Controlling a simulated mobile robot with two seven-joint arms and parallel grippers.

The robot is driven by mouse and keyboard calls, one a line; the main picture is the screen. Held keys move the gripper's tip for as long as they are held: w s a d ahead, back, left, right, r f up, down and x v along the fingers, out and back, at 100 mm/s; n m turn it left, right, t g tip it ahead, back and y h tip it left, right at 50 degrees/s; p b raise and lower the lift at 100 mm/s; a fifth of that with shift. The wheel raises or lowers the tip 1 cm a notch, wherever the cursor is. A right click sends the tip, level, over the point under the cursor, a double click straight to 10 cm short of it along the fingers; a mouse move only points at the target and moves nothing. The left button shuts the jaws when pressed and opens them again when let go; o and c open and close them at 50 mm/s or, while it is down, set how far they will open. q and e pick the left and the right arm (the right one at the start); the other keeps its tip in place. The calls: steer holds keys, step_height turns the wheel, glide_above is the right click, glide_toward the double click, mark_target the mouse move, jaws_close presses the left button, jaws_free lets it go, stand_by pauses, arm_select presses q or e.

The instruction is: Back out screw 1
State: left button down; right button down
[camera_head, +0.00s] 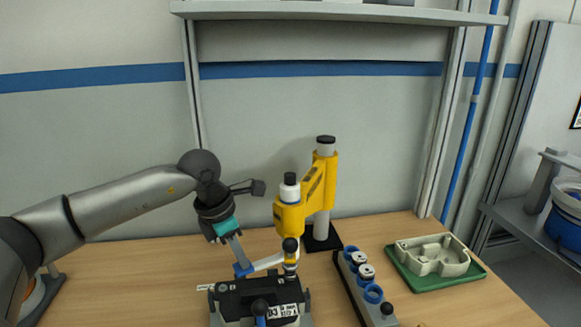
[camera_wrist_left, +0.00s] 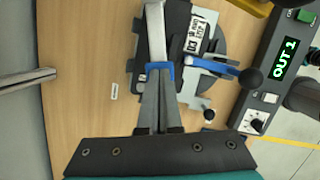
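My left gripper (camera_head: 242,270) is at the left end of a pale lever (camera_head: 267,262) on the yellow screwdriver stand (camera_head: 290,213). In the left wrist view my gripper's blue-tipped fingers (camera_wrist_left: 158,72) are close together around the end of the pale lever (camera_wrist_left: 155,35). The black unit (camera_head: 250,298), labelled D3, sits in a grey fixture just below; its label also shows in the left wrist view (camera_wrist_left: 195,38). A display (camera_wrist_left: 285,58) reads "OUT 1" in green. Screw 1 itself cannot be made out. My right gripper is not in view.
A blue clamp lever (camera_wrist_left: 213,68) with a black knob crosses beside the unit. A dark rack (camera_head: 352,277) with blue-ringed parts stands to the right. A green tray (camera_head: 447,283) holds a beige housing (camera_head: 432,254). The bench left of the unit is mostly clear.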

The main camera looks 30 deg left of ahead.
arm_select(q)
steer(key=shift+s+f, duration=0.1)
steer(key=shift+s, duration=0.05)
steer(key=w+d+p+v, duration=0.1)
steer(key=w+p+v, duration=0.1)
steer(key=p+v, duration=0.4)
steer(key=v, duration=0.3)
steer(key=shift+r+p, duration=0.3)
steer(key=shift+p, duration=0.05)
stand_by(0.4)
steer(key=shift+w, duration=0.1)
stand_by(0.3)
